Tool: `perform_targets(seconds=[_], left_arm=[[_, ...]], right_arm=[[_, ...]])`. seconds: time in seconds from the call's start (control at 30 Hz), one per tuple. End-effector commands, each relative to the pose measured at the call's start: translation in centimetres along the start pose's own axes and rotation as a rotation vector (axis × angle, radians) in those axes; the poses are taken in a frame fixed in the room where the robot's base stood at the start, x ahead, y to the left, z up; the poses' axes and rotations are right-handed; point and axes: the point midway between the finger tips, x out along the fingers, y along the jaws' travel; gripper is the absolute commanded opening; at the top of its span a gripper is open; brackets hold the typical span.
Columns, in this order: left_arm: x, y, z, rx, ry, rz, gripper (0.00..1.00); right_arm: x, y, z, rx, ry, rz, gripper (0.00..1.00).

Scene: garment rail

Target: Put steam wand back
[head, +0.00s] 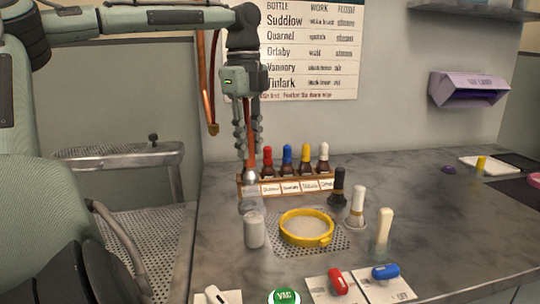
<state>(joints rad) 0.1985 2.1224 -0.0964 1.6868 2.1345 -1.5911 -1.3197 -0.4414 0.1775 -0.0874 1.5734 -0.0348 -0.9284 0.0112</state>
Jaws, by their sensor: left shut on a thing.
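My left gripper (247,152) points down at the back left of the counter and is shut on a copper-coloured rod, seemingly the steam wand (251,150). The wand hangs about upright, and its upper part is hidden by the gripper. A silver tip (250,178) shows below the fingers, in front of the left end of the bottle rack (290,194). I cannot tell whether the tip touches the rack. A copper pipe (208,100) with a bent lower end hangs left of the gripper by the wall edge. My right gripper is not in view.
The rack holds several dropper bottles with coloured tops. In front stand a clear jar (254,230), a yellow ring (306,240) on a perforated plate, a black-topped bottle (339,188) and white brushes. Red (337,281) and blue levers (385,272) sit at the front. The right-hand counter is mostly clear.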

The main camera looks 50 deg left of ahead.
Motion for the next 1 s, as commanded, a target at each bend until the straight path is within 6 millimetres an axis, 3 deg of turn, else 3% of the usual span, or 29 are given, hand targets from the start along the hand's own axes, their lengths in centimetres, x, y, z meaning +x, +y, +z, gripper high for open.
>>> perform_targets(seconds=[0.17, 0.6, 1.0], left_arm=[[-0.2, -0.1, 1.0, 0.006, -0.021, 0.033, 0.0], [3.2, 0.0, 1.0, 0.005, -0.02, 0.032, 0.0], [4.1, 0.1, 1.0, 0.005, -0.019, 0.03, 0.0]], right_arm=[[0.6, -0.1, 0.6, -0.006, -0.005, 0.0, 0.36], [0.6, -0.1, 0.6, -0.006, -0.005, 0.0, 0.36], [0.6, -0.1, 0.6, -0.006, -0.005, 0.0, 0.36]])
